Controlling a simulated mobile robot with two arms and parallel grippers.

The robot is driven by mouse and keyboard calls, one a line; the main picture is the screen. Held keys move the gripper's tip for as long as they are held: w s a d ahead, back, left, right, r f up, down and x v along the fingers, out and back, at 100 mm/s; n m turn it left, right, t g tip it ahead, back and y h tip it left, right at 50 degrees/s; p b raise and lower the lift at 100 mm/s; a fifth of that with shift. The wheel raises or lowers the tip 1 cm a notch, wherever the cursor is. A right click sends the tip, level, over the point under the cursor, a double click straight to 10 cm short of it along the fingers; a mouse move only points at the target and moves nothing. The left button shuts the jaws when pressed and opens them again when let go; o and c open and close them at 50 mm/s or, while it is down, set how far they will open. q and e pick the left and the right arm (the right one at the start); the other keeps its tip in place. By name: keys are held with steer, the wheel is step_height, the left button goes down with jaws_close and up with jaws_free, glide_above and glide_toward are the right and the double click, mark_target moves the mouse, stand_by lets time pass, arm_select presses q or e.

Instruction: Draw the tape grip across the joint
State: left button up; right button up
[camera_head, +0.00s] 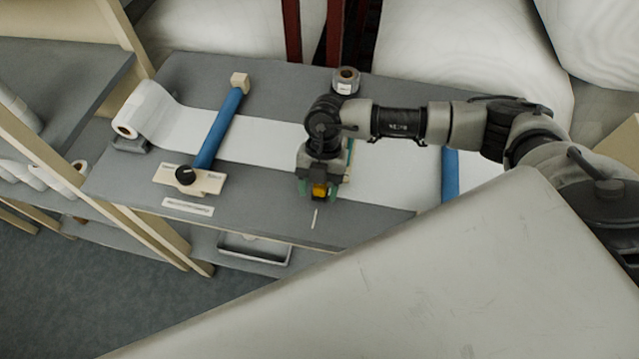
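My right gripper (319,192) points down over the near edge of the white wadding strip (260,143) on the grey table. Its greenish fingertips show on either side of a small yellow-orange piece (320,188). I cannot tell whether this piece is the tape grip, or whether the fingers close on it. A thin teal edge (350,160) shows just right of the gripper, across the strip. The joint is not clearly visible; my gripper and forearm cover part of the strip. My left gripper is not in view.
A wadding roll (145,112) sits at the table's left end. A blue bar (218,130) crosses the strip, with a wooden block and black knob (185,175) at its near end. Another blue bar (450,175) is at right. A small tape roll (346,79) stands at the back edge.

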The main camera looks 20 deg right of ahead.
steer(key=shift+w, duration=0.1)
steer(key=shift+w+d+r, duration=0.1)
steer(key=shift+d+r, duration=0.05)
steer(key=shift+r, duration=0.05)
steer(key=b+v, duration=0.2)
steer(key=v, duration=0.8)
steer(key=shift+r+b, duration=0.2)
steer(key=shift+b, duration=0.2)
